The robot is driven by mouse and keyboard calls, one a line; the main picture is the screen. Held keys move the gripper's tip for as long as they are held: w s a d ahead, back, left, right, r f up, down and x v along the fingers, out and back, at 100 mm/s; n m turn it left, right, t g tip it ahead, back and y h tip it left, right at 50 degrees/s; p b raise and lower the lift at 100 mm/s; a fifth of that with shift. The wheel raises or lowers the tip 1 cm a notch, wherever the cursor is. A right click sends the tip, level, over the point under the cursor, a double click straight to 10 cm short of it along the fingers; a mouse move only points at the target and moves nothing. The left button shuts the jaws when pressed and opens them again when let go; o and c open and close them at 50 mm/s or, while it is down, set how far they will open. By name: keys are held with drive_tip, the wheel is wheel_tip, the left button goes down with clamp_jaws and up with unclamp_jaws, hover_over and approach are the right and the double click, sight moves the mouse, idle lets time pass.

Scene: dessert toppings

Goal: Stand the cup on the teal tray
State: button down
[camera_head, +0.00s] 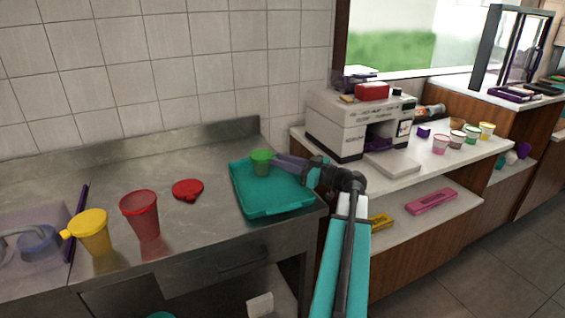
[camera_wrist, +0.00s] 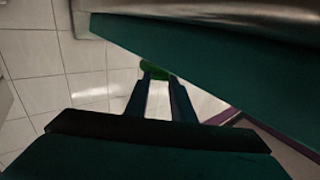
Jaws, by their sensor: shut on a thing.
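A green cup (camera_head: 262,165) is upright over the back left part of the teal tray (camera_head: 272,212), which lies on the steel counter. I cannot tell whether its base touches the tray. My gripper (camera_head: 276,162) reaches in from the right and is shut on the cup. In the wrist view my gripper (camera_wrist: 158,78) shows its two fingers around the green cup (camera_wrist: 153,71), of which only a small part is visible. The teal tray (camera_wrist: 200,62) slants dark across the upper right of that view.
A red lid-like piece (camera_head: 188,189), a red cup (camera_head: 142,214) and a yellow cup (camera_head: 91,232) are on the steel counter (camera_head: 215,165), left of the tray. A white machine (camera_head: 340,128) stands on the right counter, with several small cups further right.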

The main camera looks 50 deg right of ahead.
drive_tip(key=shift+f, duration=0.1)
idle(0.3)
drive_tip(key=c, duration=1.5)
unclamp_jaws()
drive_tip(key=shift+s, duration=0.2)
drive_tip(key=v, duration=1.1)
drive_tip(key=shift+s+d, duration=0.1)
drive_tip(key=shift+s, duration=0.2)
